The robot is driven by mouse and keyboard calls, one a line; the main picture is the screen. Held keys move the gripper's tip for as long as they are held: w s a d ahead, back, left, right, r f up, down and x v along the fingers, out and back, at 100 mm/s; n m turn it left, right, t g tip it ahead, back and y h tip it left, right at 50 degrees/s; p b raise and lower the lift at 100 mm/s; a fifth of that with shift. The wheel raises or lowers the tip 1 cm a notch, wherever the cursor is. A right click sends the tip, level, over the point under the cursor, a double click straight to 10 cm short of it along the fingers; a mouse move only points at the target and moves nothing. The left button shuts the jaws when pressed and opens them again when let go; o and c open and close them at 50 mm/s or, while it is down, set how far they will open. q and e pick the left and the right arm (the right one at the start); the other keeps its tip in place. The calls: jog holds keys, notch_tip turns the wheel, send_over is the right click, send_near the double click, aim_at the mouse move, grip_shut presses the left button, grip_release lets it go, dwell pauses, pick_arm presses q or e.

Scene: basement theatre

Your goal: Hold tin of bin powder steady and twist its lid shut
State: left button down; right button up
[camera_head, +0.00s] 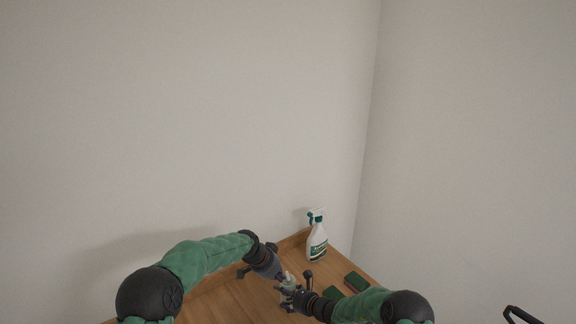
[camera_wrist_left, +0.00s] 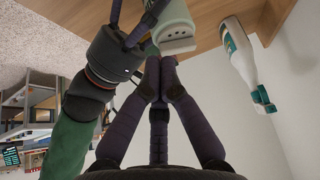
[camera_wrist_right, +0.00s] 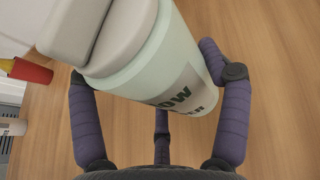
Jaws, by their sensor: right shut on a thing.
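The tin of bin powder (camera_wrist_right: 165,75) is pale green with a dark printed label. My right gripper (camera_wrist_right: 145,60) is shut on its body, with a finger on each side. The grey lid (camera_wrist_right: 110,35) sits on the tin's top and has a raised bar across it. In the left wrist view the lid (camera_wrist_left: 178,40) is just beyond my left gripper (camera_wrist_left: 160,62), whose fingertips are together with nothing visible between them. I cannot tell whether they touch the lid. In the head view the tin (camera_head: 288,279) is small, between both grippers, above the wooden table.
A white spray bottle with a green trigger (camera_head: 317,243) stands at the back of the table (camera_head: 225,302). Two dark green blocks (camera_head: 356,281) lie right of the tin. Plain walls enclose the back and right. A red and yellow object (camera_wrist_right: 30,72) shows in the right wrist view.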

aim_at(285, 283)
pick_arm(q)
jog(key=shift+f, duration=1.65)
jog(key=shift+w+d, duration=0.3)
jog(key=shift+w, duration=0.3)
jog(key=shift+w+a, duration=0.3)
jog(key=shift+a, duration=0.1)
jog(key=shift+w+a, duration=0.2)
jog(key=shift+w, duration=0.05)
jog(key=shift+w+a, duration=0.1)
jog(key=shift+w, duration=0.25)
dwell(0.7)
jog(key=shift+a, duration=0.15)
